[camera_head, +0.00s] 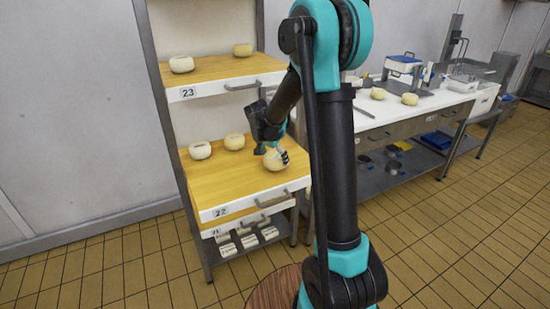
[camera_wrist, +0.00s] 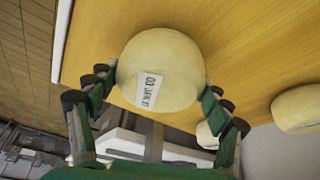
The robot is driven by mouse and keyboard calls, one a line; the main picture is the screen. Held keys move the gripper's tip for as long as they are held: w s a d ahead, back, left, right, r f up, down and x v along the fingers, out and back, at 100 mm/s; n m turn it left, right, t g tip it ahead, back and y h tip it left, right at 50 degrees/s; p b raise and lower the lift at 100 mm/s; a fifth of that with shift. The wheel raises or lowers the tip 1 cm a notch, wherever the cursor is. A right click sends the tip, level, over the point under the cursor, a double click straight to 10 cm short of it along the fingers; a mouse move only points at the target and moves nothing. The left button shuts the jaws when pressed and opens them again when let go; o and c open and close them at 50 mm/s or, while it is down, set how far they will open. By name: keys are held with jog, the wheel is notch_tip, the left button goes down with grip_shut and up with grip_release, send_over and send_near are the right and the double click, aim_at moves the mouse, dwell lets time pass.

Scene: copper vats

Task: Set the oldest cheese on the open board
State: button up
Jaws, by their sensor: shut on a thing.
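My gripper (camera_head: 268,150) is shut on a round pale cheese (camera_head: 276,162) at the front right of the wooden board marked 22 (camera_head: 225,185). In the wrist view the fingers (camera_wrist: 160,85) grip this cheese (camera_wrist: 165,60) from both sides. Its label seems to read "03 JAN" and a year I cannot read surely. Whether it touches the board is unclear. Two more cheeses (camera_head: 200,150) (camera_head: 234,141) sit at the back of this board, which juts out from the rack. Their dates are unreadable here.
The upper board marked 23 (camera_head: 215,71) holds two cheeses (camera_head: 181,64) (camera_head: 242,50). A lower shelf, marked 21, sits beneath board 22. The side table (camera_head: 385,113) at right carries two cheeses (camera_head: 378,94) (camera_head: 410,99) and equipment. My arm hides part of the table.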

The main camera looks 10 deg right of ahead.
jog(key=shift+f, duration=0.35)
dwell(0.3)
jog(key=o, duration=1.6)
jog(key=shift+c, duration=0.2)
jog(key=shift+r, duration=3.55)
jog(key=shift+s, duration=0.1)
jog(key=s+d+f+n+y, duration=0.1)
jog(key=s+f+n, duration=0.1)
jog(key=s, duration=0.8)
jog(key=s+d+f+n+y, duration=0.1)
jog(key=s+f+n, duration=0.2)
jog(key=s, duration=0.7)
jog(key=s+d+f+n+t+y, duration=0.1)
jog(key=s+d+f+n, duration=0.1)
jog(key=s, duration=0.8)
jog(key=shift+s+f+n, duration=0.15)
jog(key=shift+f+n, duration=0.55)
jog(key=shift+n, duration=0.4)
